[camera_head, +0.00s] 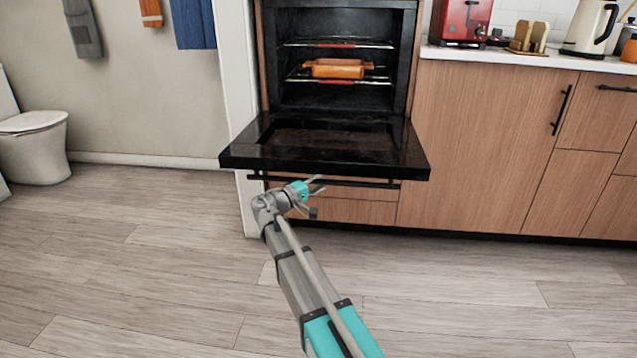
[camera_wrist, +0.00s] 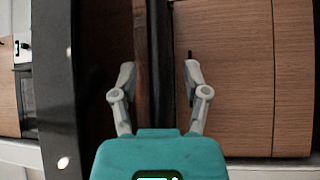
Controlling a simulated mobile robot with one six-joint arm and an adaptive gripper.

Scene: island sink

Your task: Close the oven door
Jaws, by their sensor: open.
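The black oven door (camera_head: 325,147) is folded down, roughly level, in front of the open oven (camera_head: 345,60). My gripper (camera_head: 318,190) is just below the door's front edge, left of its middle, beside the dark bar handle (camera_head: 385,184) under the door. In the wrist view my gripper (camera_wrist: 160,80) is open, with its two fingers apart and nothing held between them. A dark vertical strip lies behind the gap, and a wide dark band, likely the oven door (camera_wrist: 55,90), runs along the left. I cannot tell whether the fingers touch anything.
An orange rolling pin (camera_head: 337,69) lies on a rack inside the oven. Wooden cabinets (camera_head: 480,140) with dark handles stand to the right, under a counter with a red toaster (camera_head: 461,20) and a kettle (camera_head: 592,27). A toilet (camera_head: 35,140) is far left. The wooden floor (camera_head: 150,270) is clear.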

